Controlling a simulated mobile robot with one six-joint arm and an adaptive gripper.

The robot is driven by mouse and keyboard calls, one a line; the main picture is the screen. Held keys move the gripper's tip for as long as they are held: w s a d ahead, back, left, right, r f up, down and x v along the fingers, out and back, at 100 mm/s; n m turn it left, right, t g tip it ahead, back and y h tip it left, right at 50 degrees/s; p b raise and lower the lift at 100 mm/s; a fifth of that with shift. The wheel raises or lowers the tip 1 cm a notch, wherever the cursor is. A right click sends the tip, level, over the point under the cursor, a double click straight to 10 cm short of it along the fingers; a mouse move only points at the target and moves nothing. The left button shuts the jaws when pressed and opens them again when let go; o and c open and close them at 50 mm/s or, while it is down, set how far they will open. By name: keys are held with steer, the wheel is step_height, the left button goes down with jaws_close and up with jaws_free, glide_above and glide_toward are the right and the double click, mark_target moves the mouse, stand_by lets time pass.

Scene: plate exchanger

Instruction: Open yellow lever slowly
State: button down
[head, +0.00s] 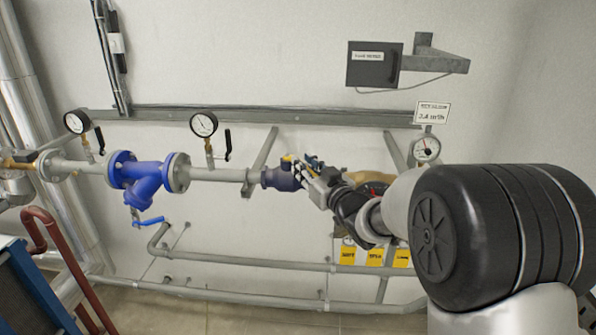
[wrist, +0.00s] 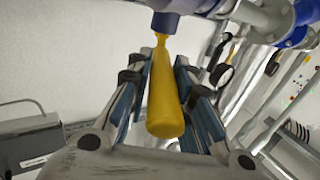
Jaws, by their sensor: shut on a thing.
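The yellow lever (wrist: 164,100) runs lengthwise between the fingers of my gripper (wrist: 163,95) in the wrist view. Its narrow neck joins a dark blue valve body at the top of that view. My gripper is shut on the lever, with a blue-lined finger on each side. In the head view, my gripper (head: 302,170) is at the dark blue valve (head: 279,179) on the grey pipe. Only a small yellow part (head: 287,162) of the lever shows there; my gripper hides the rest.
A blue strainer (head: 140,176) and two round gauges (head: 203,125) sit along the pipe to the left. A dark box (head: 374,65) is on the wall above. Lower pipes (head: 250,262) with yellow tags (head: 376,257) run below. My arm covers the right side.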

steer(key=shift+w+d+r+n+g+y+p, duration=0.1)
steer(key=shift+w+d+n+g+y+p, duration=0.3)
steer(key=shift+d+n+g+y+p, duration=0.3)
steer(key=shift+w+d+n+g+y+p, duration=0.4)
steer(key=shift+n+g+y+p, duration=0.15)
steer(key=shift+y+p, duration=0.35)
steer(key=c, duration=1.4)
jaws_free()
steer(key=v, duration=1.2)
steer(key=shift+c, duration=0.3)
